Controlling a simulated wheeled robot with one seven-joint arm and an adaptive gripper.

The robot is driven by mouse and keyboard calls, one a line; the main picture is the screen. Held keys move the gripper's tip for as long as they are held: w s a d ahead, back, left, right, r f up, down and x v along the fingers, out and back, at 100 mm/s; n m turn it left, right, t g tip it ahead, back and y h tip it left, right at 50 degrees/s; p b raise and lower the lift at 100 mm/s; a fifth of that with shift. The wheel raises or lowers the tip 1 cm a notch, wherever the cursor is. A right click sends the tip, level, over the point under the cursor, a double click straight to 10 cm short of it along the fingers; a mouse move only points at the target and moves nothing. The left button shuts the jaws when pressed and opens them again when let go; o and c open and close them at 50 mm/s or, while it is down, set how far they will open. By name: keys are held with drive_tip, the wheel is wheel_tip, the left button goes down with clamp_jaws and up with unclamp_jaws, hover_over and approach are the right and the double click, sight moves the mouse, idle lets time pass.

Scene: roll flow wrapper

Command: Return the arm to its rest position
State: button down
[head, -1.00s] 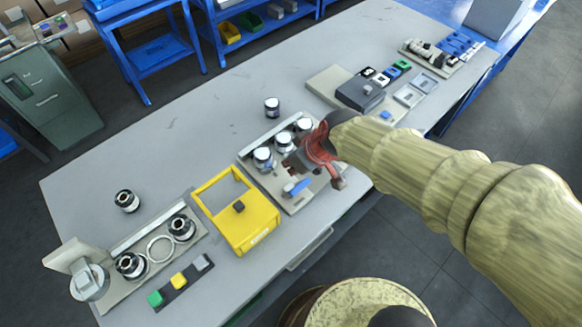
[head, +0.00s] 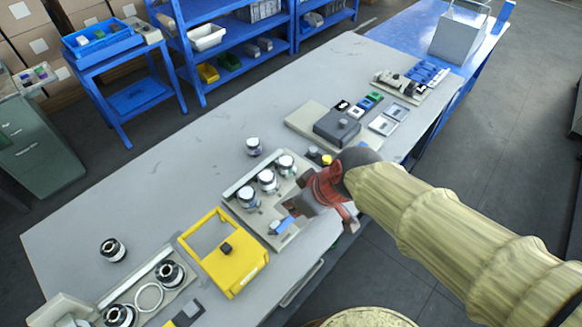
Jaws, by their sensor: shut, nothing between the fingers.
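My gripper (head: 304,205) is at the end of my yellow arm, low over the right front part of a pale fixture plate. It is partly hidden by its red wrist part, and its fingers are shut with nothing seen between them. The fixture plate (head: 262,222) carries several white-topped rollers (head: 267,180) in a row and a small blue piece (head: 281,224) just left of the gripper.
A yellow frame (head: 238,272) stands left of the fixture plate. A grey box with a knob (head: 337,128) is behind the gripper. Loose rollers (head: 113,250) stand on the grey table (head: 150,190). Floor is open at right (head: 480,180).

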drive_tip(key=s+d+r+m+h, duration=0.2)
drive_tip(key=s+d+r+m, duration=0.2)
drive_tip(key=d, duration=0.4)
drive_tip(key=s+d+r+m+t+h, duration=0.1)
drive_tip(key=s+d+r+m, duration=0.2)
drive_tip(key=d, duration=0.5)
drive_tip(key=shift+s+d+r+m+t+h, duration=0.3)
drive_tip(key=shift+s+r+m+h, duration=0.1)
drive_tip(key=shift+r+m, duration=0.55)
drive_tip(key=shift+a, duration=0.1)
idle(2.4)
